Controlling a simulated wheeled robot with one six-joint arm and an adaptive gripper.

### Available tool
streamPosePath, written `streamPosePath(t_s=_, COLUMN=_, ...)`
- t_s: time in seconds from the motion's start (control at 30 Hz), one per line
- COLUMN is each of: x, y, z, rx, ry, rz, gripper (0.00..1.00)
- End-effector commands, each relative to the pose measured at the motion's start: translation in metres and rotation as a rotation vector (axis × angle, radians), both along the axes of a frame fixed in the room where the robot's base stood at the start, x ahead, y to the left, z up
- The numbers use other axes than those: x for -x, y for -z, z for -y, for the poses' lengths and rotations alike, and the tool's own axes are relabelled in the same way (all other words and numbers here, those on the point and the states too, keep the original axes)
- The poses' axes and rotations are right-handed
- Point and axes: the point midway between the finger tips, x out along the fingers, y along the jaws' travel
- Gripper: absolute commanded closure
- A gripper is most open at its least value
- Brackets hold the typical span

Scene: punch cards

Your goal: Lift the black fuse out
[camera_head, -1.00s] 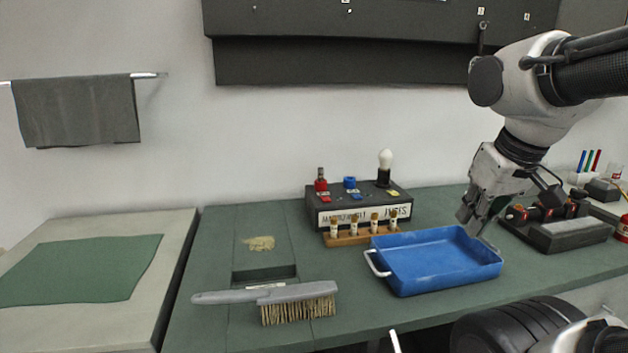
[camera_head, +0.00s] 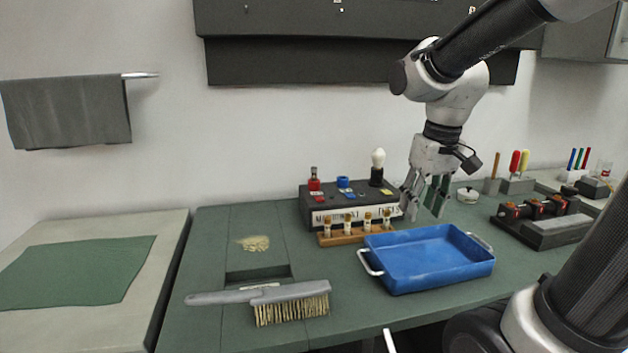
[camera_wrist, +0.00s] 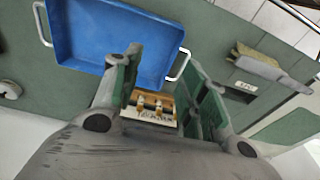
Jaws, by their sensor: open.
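The black fuse (camera_head: 377,176) looks like a dark cylinder with a white bulb-shaped top. It stands upright at the right back of the dark labelled box (camera_head: 330,213). Beside it on the box are a red piece (camera_head: 314,184) and a blue piece (camera_head: 343,182). My gripper (camera_head: 424,208) is open and empty, pointing down just right of the box and behind the blue tray, apart from the fuse. In the wrist view the open fingers (camera_wrist: 165,88) frame the wooden rack (camera_wrist: 152,107) and the box's white label (camera_wrist: 148,117). I cannot make out the black fuse there.
A blue tray (camera_head: 384,283) with metal handles lies in front of my gripper. The small-vial rack stands before the box. A grey brush (camera_head: 290,300) lies front left by a slot (camera_head: 258,275). A black device (camera_head: 548,222) stands right. A dark shelf (camera_head: 300,62) hangs above.

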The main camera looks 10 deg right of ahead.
Motion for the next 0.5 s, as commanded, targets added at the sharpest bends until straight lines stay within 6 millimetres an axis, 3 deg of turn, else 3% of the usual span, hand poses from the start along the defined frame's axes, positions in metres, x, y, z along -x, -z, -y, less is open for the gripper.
streamPosePath(t_s=0.03, x=-0.029, y=0.002, z=-0.006, rx=-0.005, ry=-0.014, rz=-0.021, gripper=0.57)
streamPosePath(t_s=0.17, x=-0.107, y=0.009, z=-0.024, rx=-0.026, ry=-0.073, rz=-0.043, gripper=0.57)
streamPosePath(t_s=0.3, x=-0.197, y=0.026, z=-0.048, rx=-0.054, ry=-0.162, rz=-0.039, gripper=0.57)
streamPosePath(t_s=0.5, x=-0.316, y=0.048, z=-0.083, rx=-0.088, ry=-0.331, rz=0.039, gripper=0.57)
